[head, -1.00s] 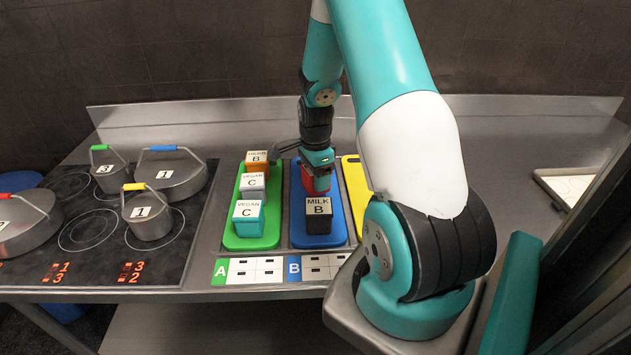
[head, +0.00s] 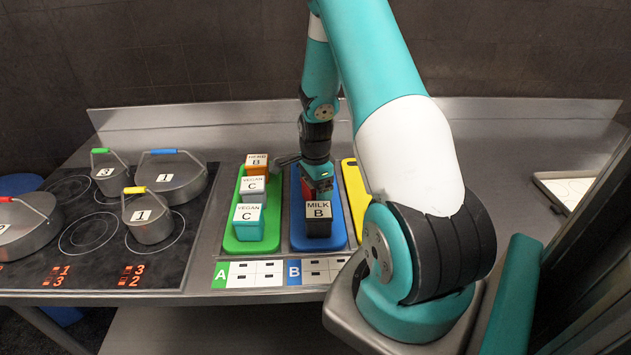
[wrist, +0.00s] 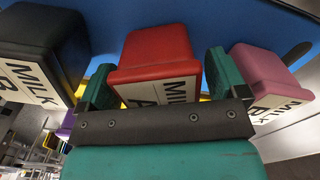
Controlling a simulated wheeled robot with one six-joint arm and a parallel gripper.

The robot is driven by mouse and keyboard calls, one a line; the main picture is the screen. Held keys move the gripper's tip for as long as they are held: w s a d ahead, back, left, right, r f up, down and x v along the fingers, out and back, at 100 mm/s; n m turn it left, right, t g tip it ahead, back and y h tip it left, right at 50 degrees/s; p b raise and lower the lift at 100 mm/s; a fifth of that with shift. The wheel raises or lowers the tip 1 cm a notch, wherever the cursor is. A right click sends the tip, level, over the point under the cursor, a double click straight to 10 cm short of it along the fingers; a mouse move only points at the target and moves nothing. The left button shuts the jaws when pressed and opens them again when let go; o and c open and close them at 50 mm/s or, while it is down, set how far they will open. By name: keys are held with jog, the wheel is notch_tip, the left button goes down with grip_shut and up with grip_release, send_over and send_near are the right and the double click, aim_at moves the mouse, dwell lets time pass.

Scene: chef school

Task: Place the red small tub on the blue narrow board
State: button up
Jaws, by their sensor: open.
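The red small tub (wrist: 157,48) sits between the two green fingers of my gripper (wrist: 161,68) in the wrist view, its label reading MILK A. My gripper is open around it, one finger on each side. The tub appears to stand on the blue narrow board (wrist: 235,25). In the head view, my gripper (head: 317,184) is over the middle of the blue board (head: 343,236) and hides most of the red tub (head: 308,187). A black MILK B tub (head: 318,222) stands on the board's near end.
A pink tub (wrist: 268,78) is close beside my gripper in the wrist view. The green board (head: 238,245) holds several tubs to the left. A yellow board (head: 355,185) lies to the right. Pots stand on the hob (head: 90,232) further left.

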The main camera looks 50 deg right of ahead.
notch_tip(320, 180, up, 12)
jog(key=b, duration=0.3)
jog(key=a+r+n+t+y, duration=0.1)
jog(key=a+r+n, duration=0.3)
jog(key=a+n, duration=0.55)
jog(key=a+r+n+y, duration=0.1)
jog(key=a+r+n, duration=0.35)
jog(key=a, duration=0.95)
jog(key=s+a+r+n+g+y, duration=0.1)
jog(key=s+a+r+n+y, duration=0.1)
jog(key=s+a+n, duration=1.3)
jog(key=shift+s+r+n, duration=0.2)
jog(key=shift+r+n, duration=0.45)
jog(key=shift+n, duration=0.15)
jog(key=shift+c, duration=0.4)
